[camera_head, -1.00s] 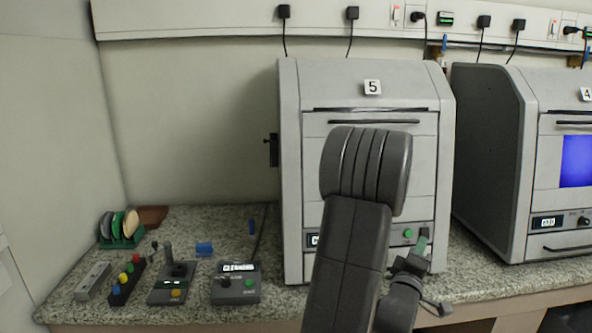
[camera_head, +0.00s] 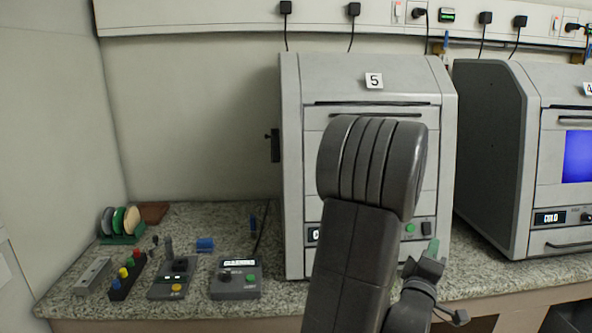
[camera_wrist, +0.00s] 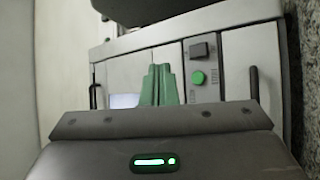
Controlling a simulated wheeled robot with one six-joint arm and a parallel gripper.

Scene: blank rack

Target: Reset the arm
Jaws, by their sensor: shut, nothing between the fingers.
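My arm rises through the middle of the head view, in front of the grey machine marked 5 (camera_head: 372,92). My gripper (camera_head: 434,246) is at the lower right of the arm, with green fingertips, in front of the machine's lower right part. In the wrist view my gripper (camera_wrist: 160,84) shows two green fingers side by side, shut with nothing between them. Behind them is a machine front panel (camera_wrist: 225,80) with a green button (camera_wrist: 198,78) and a dark switch (camera_wrist: 199,50). Part of machine 5's front is hidden behind my arm.
The granite counter (camera_head: 210,220) holds a rack of coloured discs (camera_head: 122,224), a button strip (camera_head: 128,276), a joystick box (camera_head: 173,276) and a control box with a display (camera_head: 236,278) at left. A second machine (camera_head: 490,150) stands at right.

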